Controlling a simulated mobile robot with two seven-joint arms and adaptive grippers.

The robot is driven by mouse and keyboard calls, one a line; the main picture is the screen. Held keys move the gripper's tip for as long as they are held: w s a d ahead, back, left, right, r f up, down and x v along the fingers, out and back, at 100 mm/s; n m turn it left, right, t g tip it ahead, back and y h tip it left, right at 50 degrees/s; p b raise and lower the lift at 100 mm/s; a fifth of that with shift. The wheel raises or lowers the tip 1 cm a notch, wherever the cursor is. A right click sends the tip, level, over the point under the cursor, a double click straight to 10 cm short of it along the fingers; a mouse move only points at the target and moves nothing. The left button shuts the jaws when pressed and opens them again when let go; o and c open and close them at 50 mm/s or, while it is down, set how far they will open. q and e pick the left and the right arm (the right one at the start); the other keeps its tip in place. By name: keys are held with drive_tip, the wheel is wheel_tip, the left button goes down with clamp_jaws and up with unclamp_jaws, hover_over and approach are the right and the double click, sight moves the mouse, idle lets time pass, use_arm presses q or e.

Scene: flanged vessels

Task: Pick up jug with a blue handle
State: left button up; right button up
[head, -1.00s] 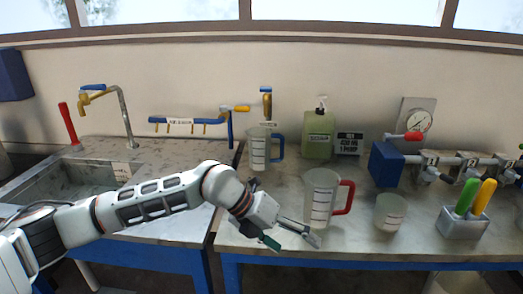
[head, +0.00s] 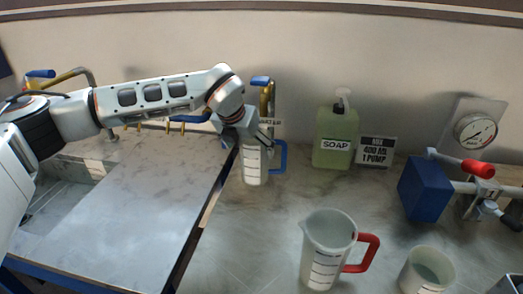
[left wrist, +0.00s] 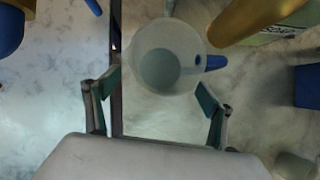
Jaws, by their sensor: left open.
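The jug with a blue handle (head: 256,168) stands upright at the back left of the right-hand counter, its blue handle (head: 280,157) to the right. My left gripper (head: 252,136) is at the jug's top, and its wrist hides part of the rim. In the left wrist view the jug (left wrist: 165,58) is seen from above, with its blue handle (left wrist: 214,62) to the right. The open fingers of my left gripper (left wrist: 157,92) are spread to either side of the jug's near part. I cannot tell whether they touch it. My right gripper is not in view.
A red-handled jug (head: 327,250) and a beaker (head: 427,272) stand nearer on the counter (head: 240,225). A brass tap (head: 267,97) is close behind the blue-handled jug. A soap bottle (head: 336,137) and sign (head: 375,151) stand right. A gap separates the two counters.

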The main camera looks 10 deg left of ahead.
use_arm(q)
drive_tip(key=shift+x, duration=1.15)
drive_tip(key=x, duration=0.4)
drive_tip(key=shift+d+f, duration=0.1)
drive_tip(key=shift+f, duration=0.15)
drive_tip(key=shift+w+f, duration=0.2)
drive_tip(key=shift+f, duration=0.1)
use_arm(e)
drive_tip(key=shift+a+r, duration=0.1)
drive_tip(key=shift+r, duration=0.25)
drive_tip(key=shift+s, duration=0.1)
use_arm(q)
drive_tip(key=c, duration=1.7)
drive_tip(key=shift+r, duration=0.1)
drive_tip(key=shift+c, duration=0.8)
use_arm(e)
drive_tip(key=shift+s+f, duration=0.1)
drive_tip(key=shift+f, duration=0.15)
use_arm(q)
drive_tip(key=shift+r, duration=0.15)
